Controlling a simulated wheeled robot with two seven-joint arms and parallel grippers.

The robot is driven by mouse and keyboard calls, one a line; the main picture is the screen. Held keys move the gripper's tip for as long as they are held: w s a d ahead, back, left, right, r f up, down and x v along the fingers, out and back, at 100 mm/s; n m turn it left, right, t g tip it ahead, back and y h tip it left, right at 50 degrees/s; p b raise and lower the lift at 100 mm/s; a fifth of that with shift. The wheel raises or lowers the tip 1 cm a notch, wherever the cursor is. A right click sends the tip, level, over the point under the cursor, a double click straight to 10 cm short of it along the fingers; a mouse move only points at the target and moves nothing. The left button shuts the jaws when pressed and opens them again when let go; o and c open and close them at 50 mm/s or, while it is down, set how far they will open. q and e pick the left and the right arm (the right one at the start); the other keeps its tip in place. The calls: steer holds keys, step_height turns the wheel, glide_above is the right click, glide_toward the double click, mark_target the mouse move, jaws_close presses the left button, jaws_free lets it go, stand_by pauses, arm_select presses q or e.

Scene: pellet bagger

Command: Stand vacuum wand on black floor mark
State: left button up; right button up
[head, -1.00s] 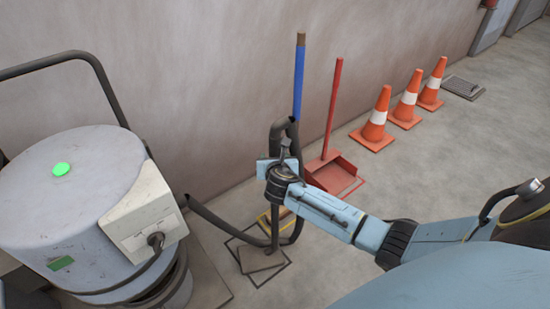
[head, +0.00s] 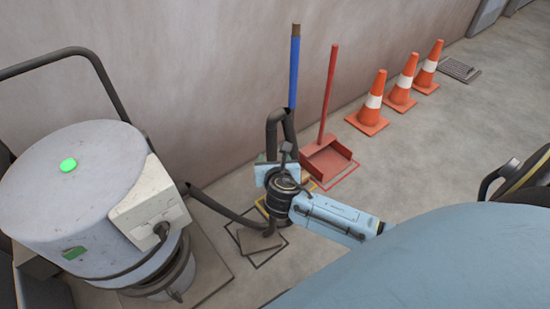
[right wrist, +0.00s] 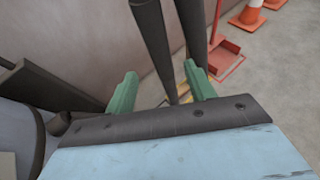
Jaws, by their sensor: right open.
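The vacuum wand (head: 273,128) is a dark tube, bent over at its top, standing roughly upright near the wall. Its flat foot (head: 256,241) rests inside the black square floor mark (head: 270,262). My right gripper (head: 272,176) is at the wand, below its bend, and hides the middle of it. In the right wrist view the green fingers of my right gripper (right wrist: 161,86) are apart. One dark tube (right wrist: 154,45) passes between them, and a second dark tube runs by the right finger. I cannot tell whether either finger touches. My left gripper is not in view.
The grey vacuum drum (head: 75,190) stands at left, its dark hose (head: 225,210) running to the wand. A blue-handled tool (head: 294,70) and a red dustpan (head: 325,158) stand behind. Orange cones (head: 371,102) line the wall.

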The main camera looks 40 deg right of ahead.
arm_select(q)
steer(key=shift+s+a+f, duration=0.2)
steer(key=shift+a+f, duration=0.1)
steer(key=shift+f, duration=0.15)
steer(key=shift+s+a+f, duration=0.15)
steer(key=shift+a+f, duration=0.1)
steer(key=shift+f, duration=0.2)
arm_select(e)
steer(key=s+a+f+m+g+y, duration=0.1)
steer(key=s+f+m+g+y, duration=0.1)
steer(key=s+f+m, duration=0.4)
steer(key=s+a+f+m+g+y, duration=0.1)
steer(key=s+f+m+g, duration=0.3)
steer(key=s+m, duration=0.7)
steer(key=s+a+f+m+g+y, duration=0.1)
steer(key=s+f+m+g+y, duration=0.1)
steer(key=s+f+m, duration=0.6)
steer(key=shift+s+a+m+g+y, duration=0.35)
steer(key=shift+s+m+g, duration=0.4)
steer(key=shift+m, duration=0.75)
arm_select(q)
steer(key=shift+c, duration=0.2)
arm_select(e)
steer(key=shift+t, duration=0.25)
